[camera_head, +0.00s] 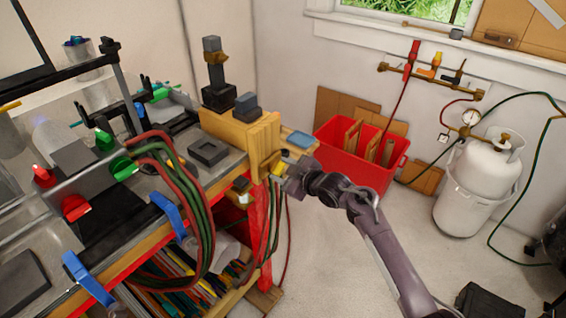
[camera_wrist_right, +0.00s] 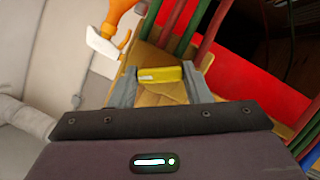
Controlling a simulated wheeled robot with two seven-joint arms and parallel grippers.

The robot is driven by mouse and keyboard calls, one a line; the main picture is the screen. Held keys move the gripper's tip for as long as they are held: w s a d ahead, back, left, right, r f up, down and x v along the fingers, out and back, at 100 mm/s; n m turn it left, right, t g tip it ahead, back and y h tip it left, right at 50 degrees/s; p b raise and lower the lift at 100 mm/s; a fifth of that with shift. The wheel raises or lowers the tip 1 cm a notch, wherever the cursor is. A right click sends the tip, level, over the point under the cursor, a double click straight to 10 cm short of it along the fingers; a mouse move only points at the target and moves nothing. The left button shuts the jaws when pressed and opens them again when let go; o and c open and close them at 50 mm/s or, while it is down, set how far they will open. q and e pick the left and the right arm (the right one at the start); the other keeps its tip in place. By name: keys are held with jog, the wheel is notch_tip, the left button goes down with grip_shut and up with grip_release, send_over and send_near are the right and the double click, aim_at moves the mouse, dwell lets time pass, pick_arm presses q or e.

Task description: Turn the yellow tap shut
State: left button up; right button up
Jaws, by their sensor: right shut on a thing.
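The yellow tap (camera_wrist_right: 160,74) has a small block-like handle and sits between the two fingers of my right gripper (camera_wrist_right: 158,86) in the right wrist view. The fingers are shut on it, one on each side. In the head view my right gripper (camera_head: 281,180) reaches the right end of the workbench, beside the wooden block. A small yellow bit of the tap (camera_head: 278,168) shows there, and the rest is hidden by the gripper. I cannot tell how far the tap is turned. My left gripper is not in view.
Red and green hoses (camera_head: 185,210) hang at the bench front. A red crate (camera_head: 365,150) stands behind my right arm. A white gas cylinder (camera_head: 478,180) stands at the right, below a wall pipe (camera_head: 440,86) with several taps. The floor around my right arm is mostly clear.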

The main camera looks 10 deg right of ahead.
jog(key=shift+d+r+m+g+y+p, duration=0.15)
jog(key=shift+m+g+y+p, duration=0.15)
jog(key=shift+m+g+p, duration=0.55)
jog(key=shift+w+m+g+y+p, duration=0.1)
jog(key=shift+m+g+y+p, duration=0.35)
jog(key=shift+m, duration=0.7)
jog(key=o, duration=0.9)
jog(key=v, duration=0.3)
jog(key=b+v, duration=0.1)
jog(key=v, duration=0.3)
jog(key=shift+s+d, duration=0.25)
jog(key=shift+d, duration=0.05)
